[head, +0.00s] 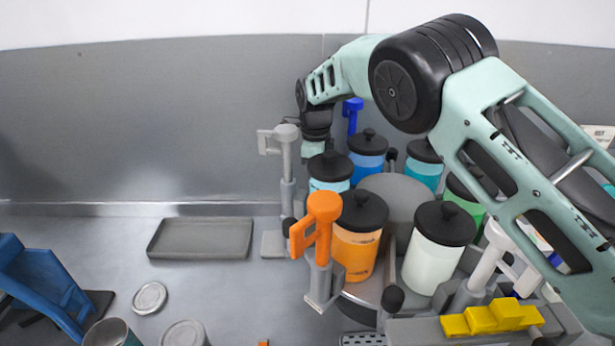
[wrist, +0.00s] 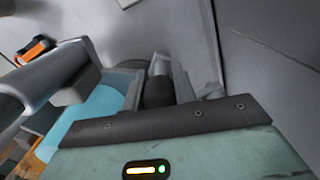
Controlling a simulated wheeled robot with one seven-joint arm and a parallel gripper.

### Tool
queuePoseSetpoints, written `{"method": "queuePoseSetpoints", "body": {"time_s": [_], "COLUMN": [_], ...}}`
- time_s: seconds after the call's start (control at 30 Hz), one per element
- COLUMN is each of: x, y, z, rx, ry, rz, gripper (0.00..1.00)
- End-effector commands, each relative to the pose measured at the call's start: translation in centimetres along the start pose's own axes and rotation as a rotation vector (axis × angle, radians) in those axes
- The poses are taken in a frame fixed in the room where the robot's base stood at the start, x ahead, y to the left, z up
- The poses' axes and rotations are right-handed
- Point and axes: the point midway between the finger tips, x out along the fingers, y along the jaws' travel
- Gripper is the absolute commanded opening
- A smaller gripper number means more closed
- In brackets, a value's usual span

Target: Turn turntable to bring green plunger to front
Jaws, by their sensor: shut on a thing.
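The turntable (head: 366,290) carries several black-lidded jars. A green jar (head: 464,203) is at the right, partly behind my arm; no green plunger shows. An orange plunger (head: 323,208) stands at the front by an orange jar (head: 355,254), a grey plunger (head: 287,150) at left, a blue plunger (head: 352,112) at the back and a white plunger (head: 489,260) at right. In the head view my gripper is behind the light blue jar (head: 330,184), its tips hidden. In the wrist view my gripper (wrist: 161,80) is shut on a black knob (wrist: 158,92).
A white jar (head: 432,267) stands front right on the turntable, near a yellow stepped block (head: 490,318). A grey tray (head: 200,238) and a round lid (head: 150,298) lie on the table at left. A blue stand (head: 38,282) is at the far left.

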Motion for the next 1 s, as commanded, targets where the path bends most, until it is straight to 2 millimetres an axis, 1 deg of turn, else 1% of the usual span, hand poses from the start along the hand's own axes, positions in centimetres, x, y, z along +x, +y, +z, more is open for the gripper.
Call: {"method": "queuePoseSetpoints", "body": {"time_s": [0.03, 0.2, 0.5, 0.7, 1.0], "x": [-0.2, -0.3, -0.2, -0.3, -0.3], "y": [-0.6, -2.0, -3.6, -4.2, -4.5], "z": [-0.3, -1.4, -2.9, -3.5, -3.8], "rx": [0.023, 0.102, 0.208, 0.246, 0.267], "ry": [-0.002, -0.002, -0.003, -0.003, -0.004], "rz": [-0.004, -0.006, -0.004, -0.004, -0.004], "gripper": [0.00, 0.00, 0.00, 0.00, 0.00]}}
